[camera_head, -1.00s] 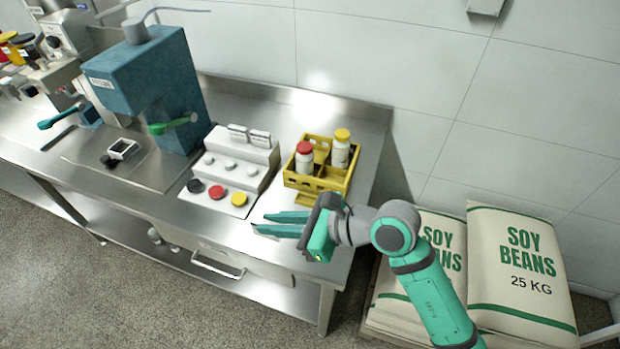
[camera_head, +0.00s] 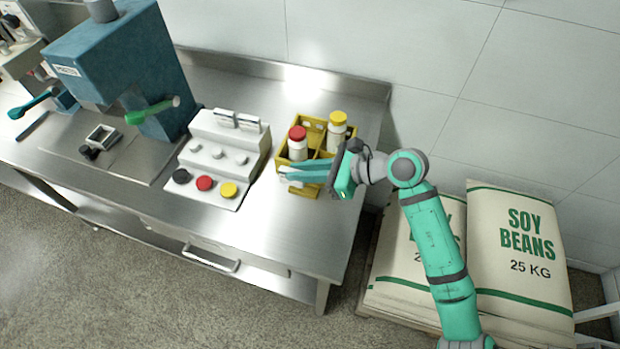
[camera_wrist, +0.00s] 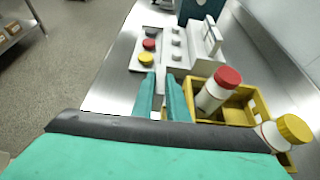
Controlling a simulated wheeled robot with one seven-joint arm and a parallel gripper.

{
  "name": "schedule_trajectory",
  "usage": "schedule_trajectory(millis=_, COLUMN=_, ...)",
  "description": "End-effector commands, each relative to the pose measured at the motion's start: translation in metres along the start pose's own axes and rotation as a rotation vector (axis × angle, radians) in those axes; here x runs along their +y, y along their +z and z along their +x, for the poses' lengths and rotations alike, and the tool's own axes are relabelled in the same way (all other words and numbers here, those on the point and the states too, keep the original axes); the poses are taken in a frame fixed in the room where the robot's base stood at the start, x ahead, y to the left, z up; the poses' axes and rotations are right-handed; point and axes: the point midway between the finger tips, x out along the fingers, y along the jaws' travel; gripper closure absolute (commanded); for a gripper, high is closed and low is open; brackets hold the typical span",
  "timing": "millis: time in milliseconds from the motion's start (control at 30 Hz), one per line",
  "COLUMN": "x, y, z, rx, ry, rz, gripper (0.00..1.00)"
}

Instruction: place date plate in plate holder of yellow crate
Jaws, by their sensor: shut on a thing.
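The yellow crate (camera_head: 316,123) stands at the right of the steel table, holding a red-capped bottle (camera_head: 298,146) and a yellow-capped bottle (camera_head: 337,131). A yellow ledge (camera_head: 302,190) juts from its front, partly hidden by my fingers. My gripper (camera_head: 286,171) is in front of the crate, with its fingers pointing left. It is shut on a thin pale thing, likely the date plate, mostly hidden between the fingers. In the wrist view, my fingertips (camera_wrist: 161,76) are close together, left of the crate (camera_wrist: 262,103). I cannot tell whether they touch the crate.
A white stepped rack (camera_head: 228,140) with coloured knobs stands left of the crate, two small plates on its top. A blue machine (camera_head: 130,65) with a green lever is farther left. Soy bean sacks (camera_head: 520,250) lie right of the table. The table's front strip is clear.

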Motion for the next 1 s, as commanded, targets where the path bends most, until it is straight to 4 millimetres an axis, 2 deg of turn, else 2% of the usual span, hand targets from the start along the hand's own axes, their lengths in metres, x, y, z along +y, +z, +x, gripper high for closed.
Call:
schedule_trajectory(millis=100, x=-0.015, y=-0.021, z=0.004, rx=-0.001, ry=0.000, rz=0.004, gripper=1.00)
schedule_trajectory(millis=233, x=-0.027, y=-0.036, z=0.006, rx=-0.001, ry=-0.001, rz=0.004, gripper=1.00)
schedule_trajectory(millis=467, x=-0.035, y=-0.046, z=0.009, rx=-0.001, ry=-0.002, rz=0.002, gripper=1.00)
schedule_trajectory(millis=700, x=-0.036, y=-0.073, z=0.021, rx=-0.002, ry=-0.001, rz=0.004, gripper=1.00)
schedule_trajectory(millis=1000, x=-0.036, y=-0.076, z=0.022, rx=0.000, ry=-0.002, rz=0.001, gripper=1.00)
